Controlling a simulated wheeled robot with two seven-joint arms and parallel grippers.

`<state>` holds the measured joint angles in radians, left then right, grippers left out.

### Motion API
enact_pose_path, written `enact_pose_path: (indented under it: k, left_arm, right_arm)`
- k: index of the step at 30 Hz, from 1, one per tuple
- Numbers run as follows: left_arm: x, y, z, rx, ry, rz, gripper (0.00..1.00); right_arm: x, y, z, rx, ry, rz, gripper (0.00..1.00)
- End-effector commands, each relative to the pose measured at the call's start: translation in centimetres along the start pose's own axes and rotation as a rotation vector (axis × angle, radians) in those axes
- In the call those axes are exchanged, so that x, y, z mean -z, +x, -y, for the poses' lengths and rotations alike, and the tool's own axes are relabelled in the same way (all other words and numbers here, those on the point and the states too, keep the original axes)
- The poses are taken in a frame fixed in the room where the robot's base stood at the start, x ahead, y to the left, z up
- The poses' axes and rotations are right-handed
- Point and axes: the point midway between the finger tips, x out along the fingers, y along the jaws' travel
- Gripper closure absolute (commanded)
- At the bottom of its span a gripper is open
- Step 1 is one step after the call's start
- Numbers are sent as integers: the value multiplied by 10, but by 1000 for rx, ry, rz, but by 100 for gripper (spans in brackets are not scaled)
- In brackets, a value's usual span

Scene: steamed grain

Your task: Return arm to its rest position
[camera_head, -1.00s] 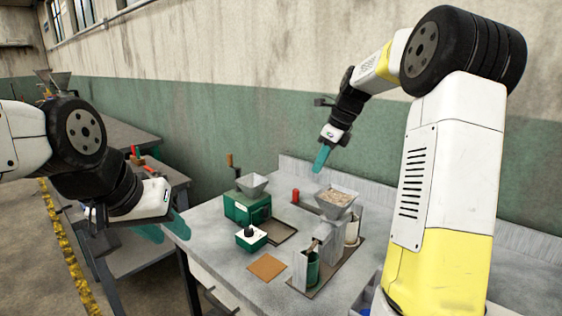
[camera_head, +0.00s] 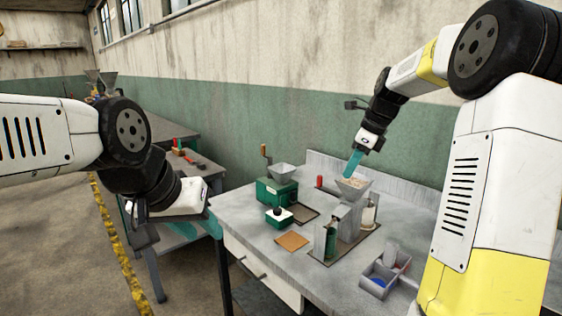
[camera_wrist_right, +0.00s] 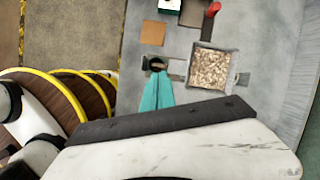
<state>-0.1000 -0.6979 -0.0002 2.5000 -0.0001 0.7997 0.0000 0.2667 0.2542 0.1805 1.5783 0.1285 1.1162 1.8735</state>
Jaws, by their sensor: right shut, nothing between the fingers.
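My right gripper (camera_head: 352,174) hangs above the table, with teal fingers pointing down beside and just above the grain-filled hopper (camera_head: 353,187) in the head view. In the right wrist view its teal fingers (camera_wrist_right: 157,88) lie together with nothing between them, and the hopper (camera_wrist_right: 211,70) of pale grain is to their right. I cannot tell the exact gap to the hopper. My left gripper (camera_head: 197,230) is at the left, off the table's near left corner, its teal fingers apart and partly hidden by its white body.
The table (camera_head: 252,232) holds a green mill (camera_head: 276,192), a small green and white device (camera_head: 278,218), a brown square (camera_head: 292,241), a red cylinder (camera_head: 319,181) and a grey divided bin (camera_head: 378,280). A second workbench (camera_head: 170,130) stands at left behind my left arm.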

Motion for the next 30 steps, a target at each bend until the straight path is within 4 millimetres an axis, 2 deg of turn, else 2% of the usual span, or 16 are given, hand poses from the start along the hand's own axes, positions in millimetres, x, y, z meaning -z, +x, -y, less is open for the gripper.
enact_pose_path:
  k: [8, 14, 17, 22, 27, 30]
  left_arm:
    - [0, 0, 0, 0, 0, -2, 64]
    - [0, 0, 0, 0, 0, -2, 64]
    - [0, 0, 0, 0, 0, -2, 64]
    - [0, 0, 0, 0, 0, -2, 64]
    - [0, 0, 0, 0, 0, -2, 64]
    - [0, 0, 0, 0, 0, -2, 64]
  right_arm:
    - [-2, -20, -32, 43, -244, -21, 100]
    - [0, -39, -73, 88, -546, -54, 100]
    - [4, -49, -102, 116, -753, -78, 100]
    - [23, -62, -169, 178, -1246, -147, 100]
    - [48, -59, -228, 230, -1720, -228, 100]
    - [60, -52, -252, 249, -1922, -267, 100]
